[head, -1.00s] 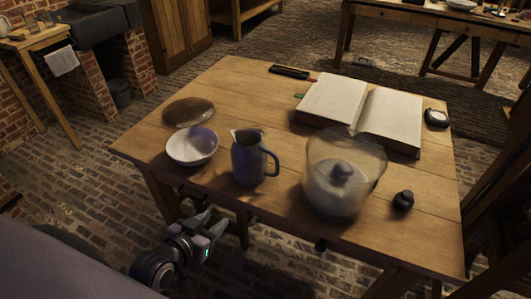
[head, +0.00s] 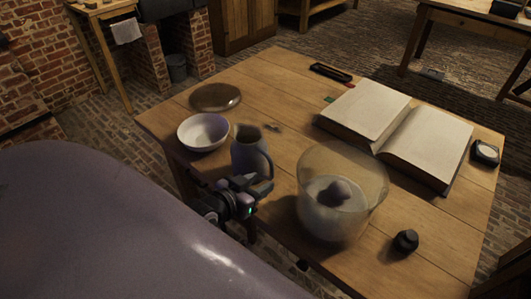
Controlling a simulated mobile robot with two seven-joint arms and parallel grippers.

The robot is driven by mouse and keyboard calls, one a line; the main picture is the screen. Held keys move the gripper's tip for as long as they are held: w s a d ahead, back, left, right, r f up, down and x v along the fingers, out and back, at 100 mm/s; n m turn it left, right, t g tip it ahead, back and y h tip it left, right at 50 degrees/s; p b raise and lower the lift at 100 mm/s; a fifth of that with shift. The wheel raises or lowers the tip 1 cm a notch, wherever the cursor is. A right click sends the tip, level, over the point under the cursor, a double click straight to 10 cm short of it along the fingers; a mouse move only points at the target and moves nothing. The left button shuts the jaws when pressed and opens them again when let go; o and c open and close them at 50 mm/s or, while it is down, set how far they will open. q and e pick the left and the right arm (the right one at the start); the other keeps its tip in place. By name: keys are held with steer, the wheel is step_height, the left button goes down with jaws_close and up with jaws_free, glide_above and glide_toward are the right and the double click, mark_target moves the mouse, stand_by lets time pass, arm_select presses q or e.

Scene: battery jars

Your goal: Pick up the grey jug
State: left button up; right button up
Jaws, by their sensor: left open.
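The grey jug (head: 247,150) stands upright on the wooden table (head: 284,142), near its front edge, with its handle to the right. My left gripper (head: 262,186) is open and empty, at the table's front edge just in front of the jug. It overlaps the lower part of the jug in the head view, so the jug's base is partly hidden. I cannot tell whether the gripper touches the jug. My right gripper is not in view.
A white bowl (head: 203,132) stands left of the jug, with a brown round lid (head: 215,97) behind it. A large glass jar (head: 341,192) stands close on the right. An open book (head: 404,128), a black knob-like weight (head: 405,241) and a small dial (head: 485,152) lie farther right.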

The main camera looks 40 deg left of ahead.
mark_target(271, 177)
arm_select(q)
steer(key=shift+w+d, duration=0.2)
steer(key=shift+w, duration=0.45)
steer(key=shift+x, duration=3.25)
steer(key=shift+a, duration=0.1)
jaws_close()
steer(key=shift+r, duration=0.1)
